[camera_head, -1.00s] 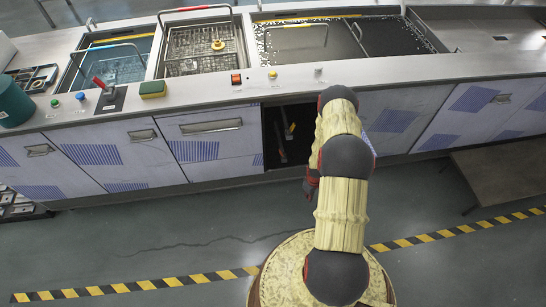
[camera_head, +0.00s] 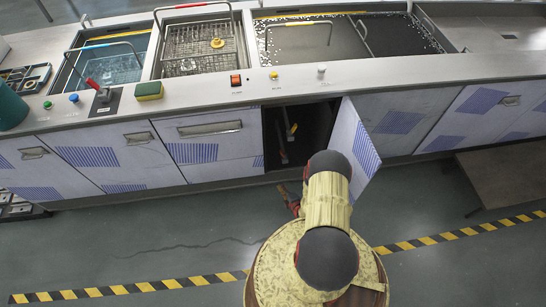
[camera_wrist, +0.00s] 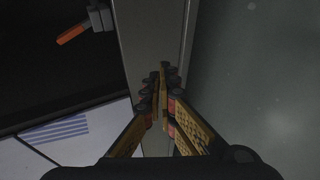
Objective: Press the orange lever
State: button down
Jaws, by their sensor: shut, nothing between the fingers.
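An orange lever (camera_wrist: 74,34) on a grey fitting (camera_wrist: 100,18) shows at the upper left of the wrist view, inside the dark open cabinet (camera_head: 308,117). In the head view small orange-yellow parts (camera_head: 293,128) show in that cabinet; I cannot tell which one is the lever. My gripper (camera_wrist: 160,78) is shut and empty, its fingertips together over a grey strip along the cabinet's bottom, apart from the lever. In the head view my gripper is low in front of the cabinet, mostly hidden by my arm.
The cabinet door (camera_head: 357,148) stands open on the right of the opening, close to my arm. The counter (camera_head: 205,97) above carries a red-handled lever (camera_head: 94,84), a sponge (camera_head: 149,91) and an orange switch (camera_head: 235,80). The floor (camera_head: 130,245) in front is clear.

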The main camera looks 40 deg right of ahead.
aim_at(282, 155)
jog(key=w+d+r+n+t, duration=0.1)
jog(key=w+r+n+t, duration=0.3)
jog(key=r, duration=0.4)
jog(key=shift+d+r+n+h, duration=0.15)
jog(key=shift+r+n+h, duration=0.25)
jog(key=shift+n, duration=0.1)
jog(key=shift+w, duration=0.1)
jog(key=w+d+b, duration=0.4)
jog(key=w+d, duration=0.1)
jog(key=w, duration=0.2)
jog(key=shift+w+d+b, duration=0.2)
jog(key=shift+w+b, duration=0.05)
jog(key=shift+b, duration=0.05)
jog(key=shift+r, duration=0.2)
